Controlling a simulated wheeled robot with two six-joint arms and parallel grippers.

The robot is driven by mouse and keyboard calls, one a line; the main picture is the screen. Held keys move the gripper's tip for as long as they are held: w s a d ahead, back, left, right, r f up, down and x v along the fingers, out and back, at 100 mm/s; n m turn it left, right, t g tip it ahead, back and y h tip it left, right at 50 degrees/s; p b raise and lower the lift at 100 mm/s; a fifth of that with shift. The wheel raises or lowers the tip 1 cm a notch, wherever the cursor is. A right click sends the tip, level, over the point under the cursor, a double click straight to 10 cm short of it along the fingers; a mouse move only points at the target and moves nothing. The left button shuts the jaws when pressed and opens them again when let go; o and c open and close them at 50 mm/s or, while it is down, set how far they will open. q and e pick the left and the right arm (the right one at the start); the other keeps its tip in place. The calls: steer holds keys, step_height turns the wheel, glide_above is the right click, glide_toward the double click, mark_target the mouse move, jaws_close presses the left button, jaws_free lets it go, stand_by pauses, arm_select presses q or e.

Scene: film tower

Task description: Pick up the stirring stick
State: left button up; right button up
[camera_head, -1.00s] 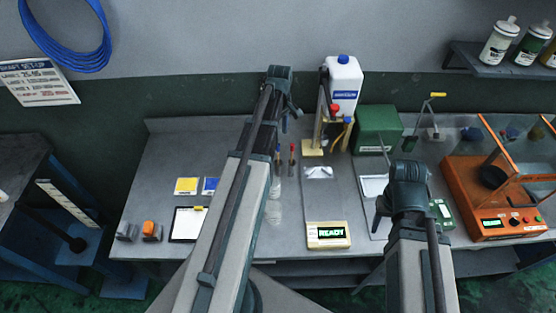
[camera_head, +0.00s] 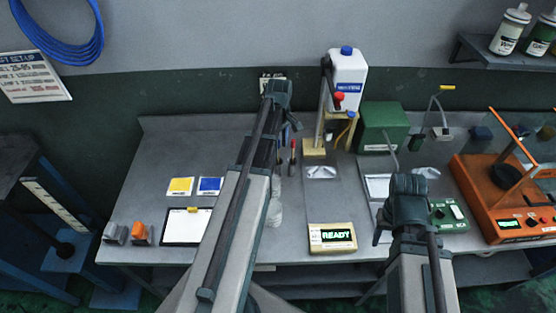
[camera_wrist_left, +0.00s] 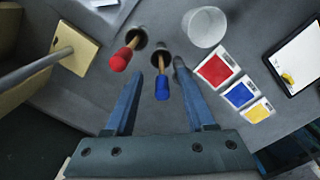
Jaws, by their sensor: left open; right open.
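Two upright sticks stand in dark round holes on the grey bench in the left wrist view. One has a blue end (camera_wrist_left: 162,88) and the other a red end (camera_wrist_left: 121,60). I cannot tell which one is meant as the stirring stick. My left gripper (camera_wrist_left: 158,70) is open and empty, with the blue-ended stick showing between its fingers. The red-ended stick is outside the left finger. In the head view the left arm partly hides the sticks; the red end (camera_head: 293,145) shows beside it. My right gripper (camera_head: 381,226) is open, over the bench at right.
A clear cup (camera_wrist_left: 204,27) stands close beside the sticks, near red, blue and yellow cards. A wooden-based stand (camera_wrist_left: 75,45) is at left. A white jug (camera_head: 346,80), green box (camera_head: 383,127), READY display (camera_head: 332,238) and orange balance (camera_head: 485,195) occupy the bench.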

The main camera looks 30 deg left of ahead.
mark_target(278, 158)
arm_select(q)
step_height(278, 158, down, 4)
steer(key=b, duration=0.3)
steer(key=shift+a+f, duration=0.15)
jaws_close()
